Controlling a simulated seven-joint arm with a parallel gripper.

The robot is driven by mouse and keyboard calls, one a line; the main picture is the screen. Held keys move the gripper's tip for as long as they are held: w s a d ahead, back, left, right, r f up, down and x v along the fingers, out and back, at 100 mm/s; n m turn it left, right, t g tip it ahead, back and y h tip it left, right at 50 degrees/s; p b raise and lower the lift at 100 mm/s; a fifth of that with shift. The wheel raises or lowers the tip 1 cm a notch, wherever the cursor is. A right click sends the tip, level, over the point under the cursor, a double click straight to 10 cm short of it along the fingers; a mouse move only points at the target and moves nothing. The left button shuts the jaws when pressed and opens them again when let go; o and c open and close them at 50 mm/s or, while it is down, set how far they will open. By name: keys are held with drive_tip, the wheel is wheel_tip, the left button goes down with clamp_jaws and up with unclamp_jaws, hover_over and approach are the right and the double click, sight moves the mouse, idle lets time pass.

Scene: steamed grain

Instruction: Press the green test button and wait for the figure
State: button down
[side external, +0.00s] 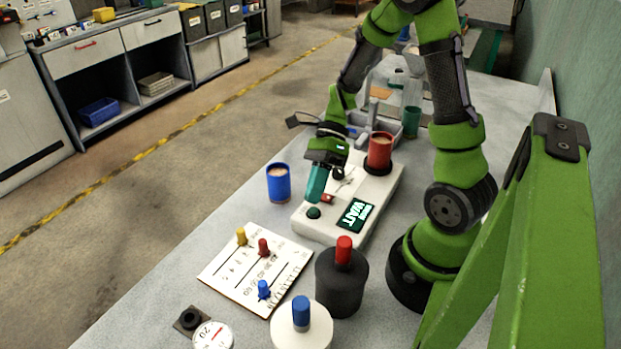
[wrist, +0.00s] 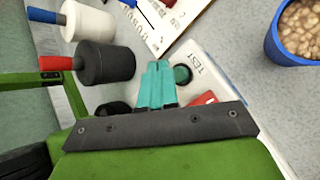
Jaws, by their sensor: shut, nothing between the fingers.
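The white tester (side external: 348,228) stands on the grey bench in the side external view. Its round green test button (side external: 313,212) is at the near left end, and in the wrist view the button (wrist: 182,74) sits beside the word TEST. The dark display (side external: 355,214) shows WAIT in bright letters, with a smaller, unclear line above. My gripper (side external: 315,200) is shut and empty, its teal fingertips pointing down just above the button. In the wrist view the fingertips (wrist: 158,66) appear beside the button; I cannot tell whether they touch it.
A red button (side external: 327,198) lies close behind the fingers. A red cup (side external: 380,150) of grain stands on the tester, and a blue cup (side external: 278,183) of grain stands left of it. A slider board (side external: 225,268), black weight (side external: 341,285) and white weight (side external: 301,333) are in front.

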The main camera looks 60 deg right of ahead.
drive_tip(key=shift+r, duration=2.3)
drive_tip(key=shift+s+d+f+n+h, duration=0.2)
drive_tip(key=shift+f+n+h, duration=0.1)
drive_tip(key=shift+n, duration=0.3)
drive_tip(key=shift+s+d+f+n+h, duration=0.1)
drive_tip(key=shift+d+f+n+h, duration=0.15)
drive_tip(key=shift+n, duration=0.35)
drive_tip(key=n+h, duration=0.1)
drive_tip(key=n, duration=0.1)
drive_tip(key=shift+s+r+n, duration=0.1)
drive_tip(key=shift+s+n, duration=0.05)
drive_tip(key=shift+n, duration=0.15)
wheel_tip(320, 180, up, 6)
drive_tip(key=a+f+n+t+h, duration=0.1)
drive_tip(key=n+t+h, duration=0.35)
drive_tip(key=n, duration=0.65)
wheel_tip(320, 180, up, 8)
drive_tip(key=n+t, duration=0.4)
drive_tip(key=n, duration=0.2)
hover_over(315, 208)
drive_tip(key=s+a, duration=0.2)
drive_tip(key=a, duration=0.2)
drive_tip(key=shift+s+a+h, duration=0.1)
drive_tip(key=shift+s+h, duration=0.1)
drive_tip(key=shift+h, duration=0.1)
